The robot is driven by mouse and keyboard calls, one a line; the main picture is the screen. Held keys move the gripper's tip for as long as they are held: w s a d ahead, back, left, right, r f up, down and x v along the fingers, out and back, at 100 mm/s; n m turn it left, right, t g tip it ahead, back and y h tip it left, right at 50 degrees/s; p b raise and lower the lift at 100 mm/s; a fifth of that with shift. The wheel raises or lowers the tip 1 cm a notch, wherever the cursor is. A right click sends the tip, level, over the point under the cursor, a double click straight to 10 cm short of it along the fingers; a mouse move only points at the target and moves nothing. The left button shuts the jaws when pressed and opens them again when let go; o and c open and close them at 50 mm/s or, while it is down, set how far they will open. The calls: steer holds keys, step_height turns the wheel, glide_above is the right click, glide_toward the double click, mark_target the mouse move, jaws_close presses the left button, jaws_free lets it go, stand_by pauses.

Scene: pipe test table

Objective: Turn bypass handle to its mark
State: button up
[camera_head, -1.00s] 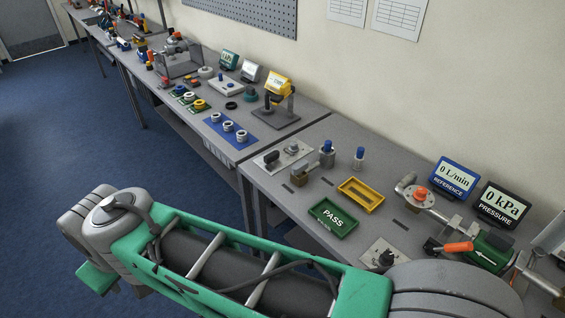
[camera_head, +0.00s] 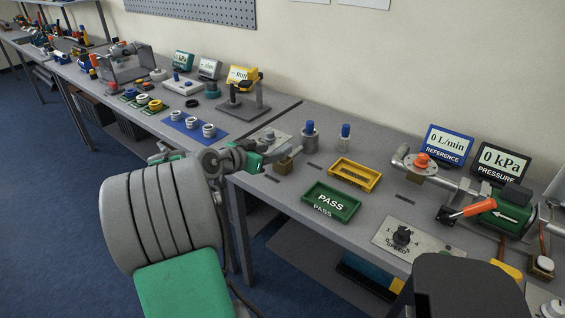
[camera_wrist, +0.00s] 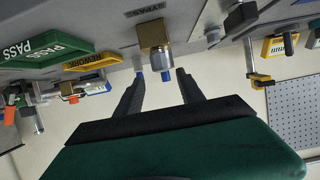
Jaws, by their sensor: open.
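An orange-handled lever (camera_head: 475,209) with a dark pivot sits at the right in the head view, beside a green pipe unit (camera_head: 512,216) with a white arrow. My gripper (camera_head: 272,158) is well to the left of the lever, over the left part of the near table. In the wrist view my gripper (camera_wrist: 160,76) is open, with nothing held between its dark fingers. A brass block (camera_wrist: 154,36) with a blue tip shows beyond the fingers.
A green PASS tray (camera_head: 331,204) and a yellow tray (camera_head: 355,174) lie between my gripper and the lever. A black knob on a plate (camera_head: 403,236) stands near the front edge. A red-capped valve (camera_head: 422,161) and two displays (camera_head: 447,145) stand behind.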

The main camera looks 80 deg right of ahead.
mark_target(281, 149)
steer(key=x, duration=0.7)
steer(key=shift+d+p, duration=0.2)
steer(key=shift+p, duration=0.2)
steer(key=shift+c, duration=0.3)
jaws_close()
